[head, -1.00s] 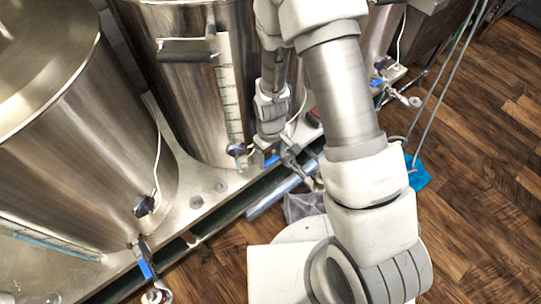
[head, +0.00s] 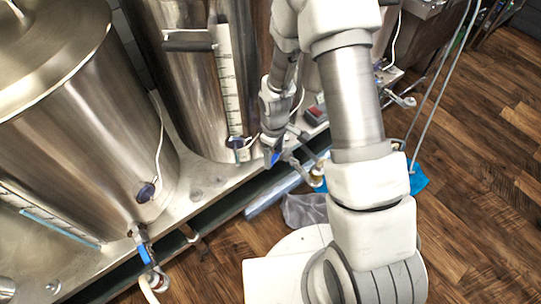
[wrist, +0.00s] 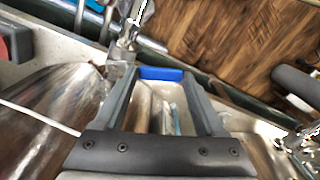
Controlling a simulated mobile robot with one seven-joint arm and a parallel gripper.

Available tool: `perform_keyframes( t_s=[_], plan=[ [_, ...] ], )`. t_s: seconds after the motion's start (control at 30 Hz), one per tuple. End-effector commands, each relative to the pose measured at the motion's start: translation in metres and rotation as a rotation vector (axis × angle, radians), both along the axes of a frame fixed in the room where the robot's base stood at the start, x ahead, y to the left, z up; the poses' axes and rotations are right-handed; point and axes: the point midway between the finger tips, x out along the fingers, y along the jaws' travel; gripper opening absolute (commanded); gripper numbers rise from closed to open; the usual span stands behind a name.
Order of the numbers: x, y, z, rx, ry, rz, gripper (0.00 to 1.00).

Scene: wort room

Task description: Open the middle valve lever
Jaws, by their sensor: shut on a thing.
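The middle valve lever, with its blue handle (head: 276,158), is at the foot of the middle steel tank (head: 190,90). In the wrist view the blue handle (wrist: 161,74) lies crosswise between the fingertips. My gripper (wrist: 157,78) is shut on it, one finger at each end. In the head view my gripper (head: 273,146) reaches down to the valve and hides part of it. The metal valve body (wrist: 125,47) shows just beyond the handle in the wrist view.
The left tank (head: 80,130) has its own blue-handled valve (head: 146,255). Another valve (head: 403,101) is at the far right. A grey bag (head: 304,210) and a blue thing (head: 418,180) lie on the wooden floor (head: 470,210). A red switch box (head: 316,113) is behind my arm.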

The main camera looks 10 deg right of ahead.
Motion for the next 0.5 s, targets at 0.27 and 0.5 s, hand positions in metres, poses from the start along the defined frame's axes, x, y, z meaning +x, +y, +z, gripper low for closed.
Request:
perform_keyframes(
  t_s=[0.27,0.5],
  plan=[
    [-0.006,-0.015,0.001,0.000,0.002,0.232,0.00],
    [-0.011,-0.028,0.002,0.000,0.002,0.460,0.00]
  ],
)
